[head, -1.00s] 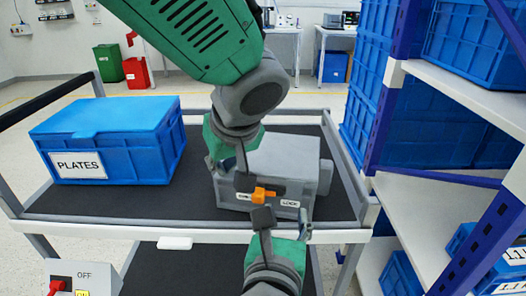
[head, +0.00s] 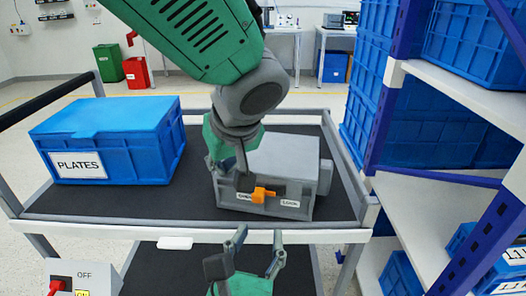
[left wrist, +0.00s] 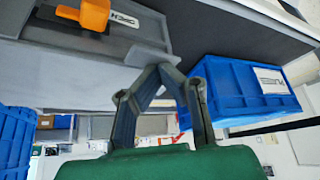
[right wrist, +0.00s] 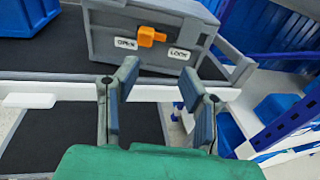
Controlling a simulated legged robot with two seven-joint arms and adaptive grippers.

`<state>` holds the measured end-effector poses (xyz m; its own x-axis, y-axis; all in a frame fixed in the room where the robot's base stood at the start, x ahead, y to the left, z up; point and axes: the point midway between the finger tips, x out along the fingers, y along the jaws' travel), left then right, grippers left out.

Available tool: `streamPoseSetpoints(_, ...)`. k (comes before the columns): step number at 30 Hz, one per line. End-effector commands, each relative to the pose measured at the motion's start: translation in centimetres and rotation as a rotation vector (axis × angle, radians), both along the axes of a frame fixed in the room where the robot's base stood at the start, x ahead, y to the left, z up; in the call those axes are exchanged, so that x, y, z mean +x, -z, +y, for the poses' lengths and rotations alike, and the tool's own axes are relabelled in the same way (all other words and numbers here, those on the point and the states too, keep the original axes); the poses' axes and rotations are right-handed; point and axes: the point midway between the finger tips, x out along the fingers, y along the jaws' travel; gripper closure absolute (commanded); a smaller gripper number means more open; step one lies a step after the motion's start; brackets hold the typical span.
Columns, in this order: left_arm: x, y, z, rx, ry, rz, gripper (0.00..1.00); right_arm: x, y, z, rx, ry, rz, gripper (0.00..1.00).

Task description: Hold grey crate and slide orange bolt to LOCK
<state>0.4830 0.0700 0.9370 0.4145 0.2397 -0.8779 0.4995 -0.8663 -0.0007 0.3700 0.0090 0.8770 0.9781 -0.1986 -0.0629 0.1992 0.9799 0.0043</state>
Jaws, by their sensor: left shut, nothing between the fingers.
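The grey crate (head: 284,162) sits on the cart's upper shelf. The orange bolt (head: 262,194) is on its front face, beside the OPEN label and left of the LOCK label (head: 290,203). In the right wrist view the bolt (right wrist: 150,36) is also nearer OPEN. My left gripper (head: 236,172) is at the crate's front left, shut and empty. In the left wrist view its fingertips (left wrist: 160,70) meet close to a grey edge of the crate; contact is unclear. My right gripper (head: 262,246) is open and empty, below and in front of the crate, apart from the bolt.
A blue PLATES box (head: 110,140) stands left on the cart's dark shelf (head: 195,195). A shelving rack with blue bins (head: 420,130) stands close on the right. A switch box marked OFF (head: 85,280) is at lower left. Space before the crate is open.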

Motion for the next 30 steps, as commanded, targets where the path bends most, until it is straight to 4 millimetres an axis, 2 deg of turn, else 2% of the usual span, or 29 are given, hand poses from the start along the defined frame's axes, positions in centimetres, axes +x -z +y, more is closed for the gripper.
streamPoseSetpoints(3,-0.1,0.2,0.0,0.0,0.0,0.004,1.0,-0.8,0.5,1.8,-0.016,-0.001,-0.058,0.64)
streamPoseSetpoints(6,-0.1,0.2,0.0,0.0,0.0,0.004,1.0,-0.7,0.5,2.3,-0.022,-0.002,-0.082,0.64)
streamPoseSetpoints(21,-0.1,0.2,0.0,0.001,-0.001,0.004,1.0,5.3,0.2,1.0,-0.023,-0.001,-0.087,0.64)
streamPoseSetpoints(30,-0.1,0.2,0.0,0.0,0.0,0.004,1.0,6.7,0.2,0.8,-0.022,-0.002,-0.084,0.64)
